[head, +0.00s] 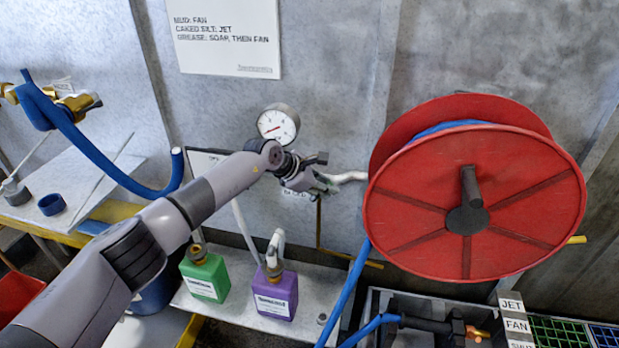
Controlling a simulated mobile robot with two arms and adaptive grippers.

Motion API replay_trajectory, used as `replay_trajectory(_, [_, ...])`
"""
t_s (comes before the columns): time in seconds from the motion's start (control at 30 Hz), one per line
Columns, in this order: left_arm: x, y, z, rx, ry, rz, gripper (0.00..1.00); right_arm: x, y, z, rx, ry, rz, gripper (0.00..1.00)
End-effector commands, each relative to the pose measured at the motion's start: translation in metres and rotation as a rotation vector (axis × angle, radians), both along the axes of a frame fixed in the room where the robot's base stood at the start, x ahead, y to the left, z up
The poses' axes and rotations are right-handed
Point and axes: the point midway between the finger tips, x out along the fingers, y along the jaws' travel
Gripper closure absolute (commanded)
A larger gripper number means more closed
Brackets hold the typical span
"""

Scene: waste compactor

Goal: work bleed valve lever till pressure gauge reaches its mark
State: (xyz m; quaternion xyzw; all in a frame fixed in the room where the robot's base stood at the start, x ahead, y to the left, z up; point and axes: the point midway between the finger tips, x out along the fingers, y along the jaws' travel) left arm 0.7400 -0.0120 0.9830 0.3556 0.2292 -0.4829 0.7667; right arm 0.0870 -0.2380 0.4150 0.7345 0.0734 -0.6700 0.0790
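The round pressure gauge (278,124), with a white face and metal rim, is on the grey wall just above my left wrist. A short red line shows on its face; the scale is too small to read. My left gripper (326,184) is against the wall area below and right of the gauge, beside a pale pipe (347,177) that runs toward the hose reel. The bleed valve lever cannot be made out; my gripper and wrist cover that spot. Whether the fingers are open or shut on something cannot be told. My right gripper is not in view.
A big red hose reel (475,205) stands close right of my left gripper. A green jug (206,274) and a purple jug (274,292) stand on a shelf below my arm. A blue hose (110,165) hangs at left. A sign (224,38) is above.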

Motion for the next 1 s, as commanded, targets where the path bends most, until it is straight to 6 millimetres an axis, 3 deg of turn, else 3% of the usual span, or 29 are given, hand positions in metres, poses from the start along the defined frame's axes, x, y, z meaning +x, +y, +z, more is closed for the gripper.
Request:
replay_trajectory(0.5, [-0.040,0.055,0.064,0.002,-0.001,0.001,0.77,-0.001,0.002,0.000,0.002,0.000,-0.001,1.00])
replay_trajectory(1.0, [-0.047,0.061,0.074,-0.001,0.002,-0.001,0.77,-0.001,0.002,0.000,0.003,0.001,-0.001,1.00])
